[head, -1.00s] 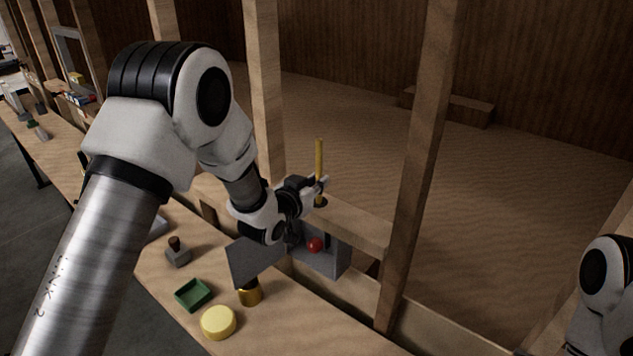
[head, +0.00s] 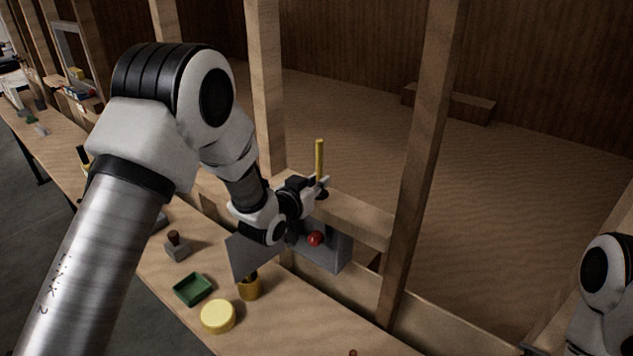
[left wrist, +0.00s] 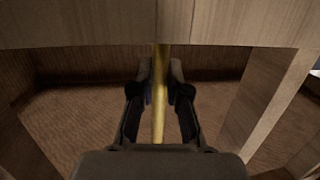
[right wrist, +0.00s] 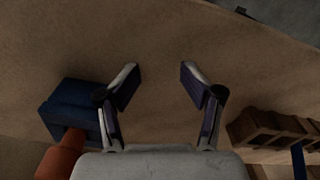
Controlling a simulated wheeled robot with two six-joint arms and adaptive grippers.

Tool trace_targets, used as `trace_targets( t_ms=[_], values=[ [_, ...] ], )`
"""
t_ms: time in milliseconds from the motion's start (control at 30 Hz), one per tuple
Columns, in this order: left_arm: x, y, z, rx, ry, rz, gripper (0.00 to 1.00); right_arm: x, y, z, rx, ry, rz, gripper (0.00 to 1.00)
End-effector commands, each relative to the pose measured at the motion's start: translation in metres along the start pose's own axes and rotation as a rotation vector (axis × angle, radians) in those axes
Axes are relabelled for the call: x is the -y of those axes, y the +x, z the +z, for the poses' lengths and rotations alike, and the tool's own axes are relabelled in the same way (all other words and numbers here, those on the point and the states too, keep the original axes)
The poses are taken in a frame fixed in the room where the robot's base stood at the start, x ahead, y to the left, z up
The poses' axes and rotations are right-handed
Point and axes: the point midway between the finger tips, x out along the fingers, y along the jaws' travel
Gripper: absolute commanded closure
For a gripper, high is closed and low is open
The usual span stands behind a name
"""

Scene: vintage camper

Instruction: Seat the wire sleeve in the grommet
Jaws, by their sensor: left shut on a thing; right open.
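The wire sleeve is a slim yellow rod (head: 319,160), standing about upright above the wooden rail in the head view. My left gripper (head: 321,184) is shut on its lower part. In the left wrist view the sleeve (left wrist: 159,120) runs between the two fingers, with wood behind its upper end. A small dark ring, seemingly the grommet (head: 322,196), shows on the rail just under the fingers. The gripper partly hides it, and I cannot tell whether the sleeve's lower end is in it. My right gripper (right wrist: 156,80) is open and empty in the right wrist view.
A grey bracket (head: 325,252) with a red knob hangs by the rail. On the bench are a green tray (head: 193,289), yellow round lid (head: 218,316), gold cup (head: 249,289) and stamp-like block (head: 177,247). A wooden post (head: 424,150) rises right of the sleeve. A blue block (right wrist: 75,108) lies near my right gripper.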

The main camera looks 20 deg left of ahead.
Motion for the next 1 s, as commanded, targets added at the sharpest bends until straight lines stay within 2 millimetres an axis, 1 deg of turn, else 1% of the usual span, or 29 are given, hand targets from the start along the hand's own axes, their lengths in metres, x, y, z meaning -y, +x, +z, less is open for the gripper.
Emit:
trace_targets(
  t_ms=[33, 100, 1000],
  values=[
    [0.0, 0.001, 0.004, 0.0, 0.0, 0.0, 1.0, 0.0, 0.005, 0.001, 0.003, -0.001, -0.001, 0.6],
    [0.0, 0.001, 0.006, 0.0, 0.0, 0.0, 1.0, 0.0, 0.007, 0.001, 0.004, -0.002, -0.001, 0.6],
    [0.0, 0.005, 0.027, 0.0, 0.0, 0.0, 1.0, 0.0, 0.024, 0.001, 0.003, -0.001, 0.0, 0.6]
  ],
)
